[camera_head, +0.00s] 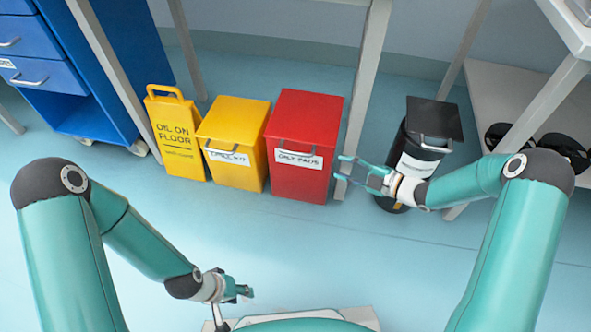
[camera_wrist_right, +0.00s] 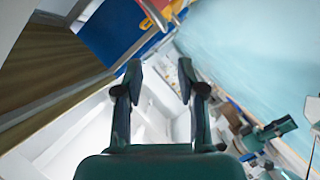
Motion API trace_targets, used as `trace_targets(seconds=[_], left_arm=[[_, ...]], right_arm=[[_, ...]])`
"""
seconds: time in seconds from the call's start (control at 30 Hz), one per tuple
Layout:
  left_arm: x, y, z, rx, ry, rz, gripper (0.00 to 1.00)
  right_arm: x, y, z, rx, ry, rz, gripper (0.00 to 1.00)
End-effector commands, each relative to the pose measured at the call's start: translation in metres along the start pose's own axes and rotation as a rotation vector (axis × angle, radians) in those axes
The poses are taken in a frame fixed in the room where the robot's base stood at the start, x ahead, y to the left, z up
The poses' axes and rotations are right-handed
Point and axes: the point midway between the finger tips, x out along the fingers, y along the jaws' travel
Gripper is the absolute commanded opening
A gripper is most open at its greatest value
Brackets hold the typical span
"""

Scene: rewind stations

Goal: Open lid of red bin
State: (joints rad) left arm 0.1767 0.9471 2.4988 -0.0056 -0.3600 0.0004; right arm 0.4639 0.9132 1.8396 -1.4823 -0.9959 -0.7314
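The red bin (camera_head: 299,180) stands on the floor with its red lid (camera_head: 308,112) down. A grey handle (camera_head: 298,157) runs across its upper front, above a white label. My right gripper (camera_head: 362,177) is open and empty, to the right of the bin and apart from it. In the right wrist view, my right gripper (camera_wrist_right: 159,72) has its fingers spread with nothing between them. A grey bar and a bit of red show at that view's top edge. My left gripper (camera_head: 242,292) is low, well in front of the bins; its finger opening is unclear.
A yellow bin (camera_head: 234,167) stands just left of the red bin, beside a yellow floor sign (camera_head: 178,142). A black bin (camera_head: 405,160) stands behind my right wrist. A grey table leg (camera_head: 362,90) rises right of the red bin. The floor in front is clear.

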Motion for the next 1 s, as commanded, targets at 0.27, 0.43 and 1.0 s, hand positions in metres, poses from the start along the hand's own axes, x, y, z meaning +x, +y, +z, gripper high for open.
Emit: trace_targets(seconds=[0.27, 0.43, 1.0], left_arm=[[0.018, -0.007, -0.001, 0.000, 0.001, 0.000, 0.40], [0.026, -0.010, -0.001, 0.000, 0.001, 0.000, 0.40], [0.064, -0.023, -0.001, 0.000, 0.000, 0.000, 0.40]], right_arm=[[0.008, -0.007, 0.007, -0.111, 0.050, -0.008, 0.39], [0.033, -0.009, 0.005, -0.109, 0.051, -0.009, 0.39], [0.147, -0.011, 0.000, -0.106, 0.049, -0.008, 0.39]])
